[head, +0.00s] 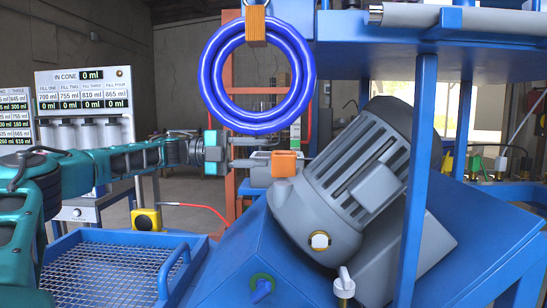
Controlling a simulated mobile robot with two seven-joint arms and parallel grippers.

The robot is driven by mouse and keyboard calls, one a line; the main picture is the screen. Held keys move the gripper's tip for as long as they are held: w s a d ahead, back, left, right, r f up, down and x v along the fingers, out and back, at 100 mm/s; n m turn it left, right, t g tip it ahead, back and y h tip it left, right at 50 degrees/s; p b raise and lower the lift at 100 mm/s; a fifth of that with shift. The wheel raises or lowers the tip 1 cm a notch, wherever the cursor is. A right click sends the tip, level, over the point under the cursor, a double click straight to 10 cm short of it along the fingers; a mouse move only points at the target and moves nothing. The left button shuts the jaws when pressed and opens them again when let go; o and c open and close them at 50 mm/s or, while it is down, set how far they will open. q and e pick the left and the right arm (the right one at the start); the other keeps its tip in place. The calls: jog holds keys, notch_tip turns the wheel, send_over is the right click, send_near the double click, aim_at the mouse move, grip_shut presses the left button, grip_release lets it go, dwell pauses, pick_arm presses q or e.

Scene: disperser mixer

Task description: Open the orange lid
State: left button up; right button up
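The orange lid (285,163) looks like a small orange block at the middle of the head view. It sits beside a small grey fitting (261,177), just left of the big grey motor (345,185). My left gripper (254,153) reaches in from the left and points at the lid. Its two thin fingers are apart, one above the other, with nothing seen between them. The fingertips are just left of the lid; whether the lower one touches the grey fitting I cannot tell. My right gripper is not in view.
A coiled blue hose (210,75) hangs above my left gripper. A blue post (417,180) stands in front of the motor. A blue mesh tray (105,275) is at the lower left, with a yellow block (146,220) behind it. A white fill panel (85,95) stands at the back left.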

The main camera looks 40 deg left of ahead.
aim_at(274, 152)
pick_arm(q)
jog(key=shift+x, duration=2.05)
jog(key=shift+c, duration=0.3)
jog(key=shift+r, duration=0.1)
grip_shut()
jog(key=shift+w, duration=0.1)
